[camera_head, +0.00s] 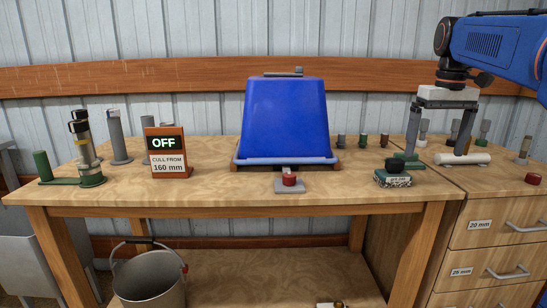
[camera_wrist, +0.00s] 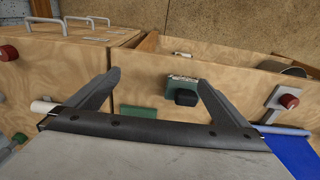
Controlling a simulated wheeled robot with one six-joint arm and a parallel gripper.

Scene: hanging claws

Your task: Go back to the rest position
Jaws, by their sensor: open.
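My gripper (camera_head: 436,148) hangs from my blue arm at the right, over the right part of the wooden bench (camera_head: 215,200). Its two dark fingers point down, spread wide, with nothing held between them. In the wrist view the gripper (camera_wrist: 158,80) also shows spread fingers, with bench top and a small green box with a black knob (camera_wrist: 186,97) beyond them. That box also shows in the head view (camera_head: 393,178), in front of the gripper and apart from it. A white cylinder (camera_head: 476,158) lies near the right finger; I cannot tell whether they touch.
A blue tapered cover (camera_head: 287,115) stands mid-bench, with a red button (camera_head: 289,180) before it. An OFF sign (camera_head: 167,155) and several upright cylinders (camera_head: 119,138) stand left. Small cylinders line the back right. Drawers (camera_head: 494,222) are at right; a bucket (camera_head: 149,280) is below.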

